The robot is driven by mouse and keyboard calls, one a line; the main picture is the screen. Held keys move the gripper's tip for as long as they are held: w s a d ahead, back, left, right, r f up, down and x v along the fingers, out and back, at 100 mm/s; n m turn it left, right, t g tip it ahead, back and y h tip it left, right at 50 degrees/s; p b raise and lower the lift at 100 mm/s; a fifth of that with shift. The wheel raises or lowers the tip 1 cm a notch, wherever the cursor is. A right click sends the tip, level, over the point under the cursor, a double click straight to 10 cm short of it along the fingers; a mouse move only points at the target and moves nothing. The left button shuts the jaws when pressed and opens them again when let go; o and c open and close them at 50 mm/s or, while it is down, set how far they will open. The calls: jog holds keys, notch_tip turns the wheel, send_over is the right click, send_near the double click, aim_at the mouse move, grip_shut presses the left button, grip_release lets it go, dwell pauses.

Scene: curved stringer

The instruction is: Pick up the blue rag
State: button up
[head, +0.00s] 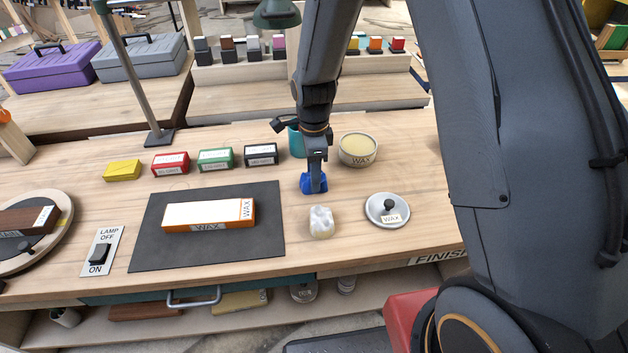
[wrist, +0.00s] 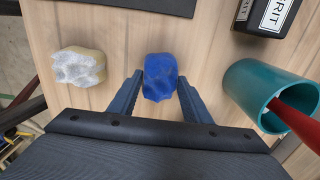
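The blue rag (head: 308,183) is a small crumpled bundle on the wooden bench, to the right of the dark mat. My gripper (head: 315,180) is directly over it, pointing down, and partly covers it in the head view. In the wrist view the blue rag (wrist: 160,76) lies between the tips of my two fingers (wrist: 160,88). The fingers stand apart on either side of the rag. A narrow gap shows on the left, and the right finger is very close to it. I cannot tell whether either finger touches.
A white and yellowish rag (head: 321,222) lies just in front. A teal cup (wrist: 262,92) with a red handle in it stands close by. A wax tin (head: 358,150), its lid (head: 387,209) and a wax box (head: 209,214) on the mat (head: 150,250) are around.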

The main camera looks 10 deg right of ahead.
jog(key=shift+c, duration=0.7)
notch_tip(320, 180, up, 10)
jog(key=b, duration=0.2)
jog(key=o, duration=0.5)
jog(key=shift+c, duration=0.2)
jog(key=c, duration=0.3)
jog(key=shift+c, duration=0.3)
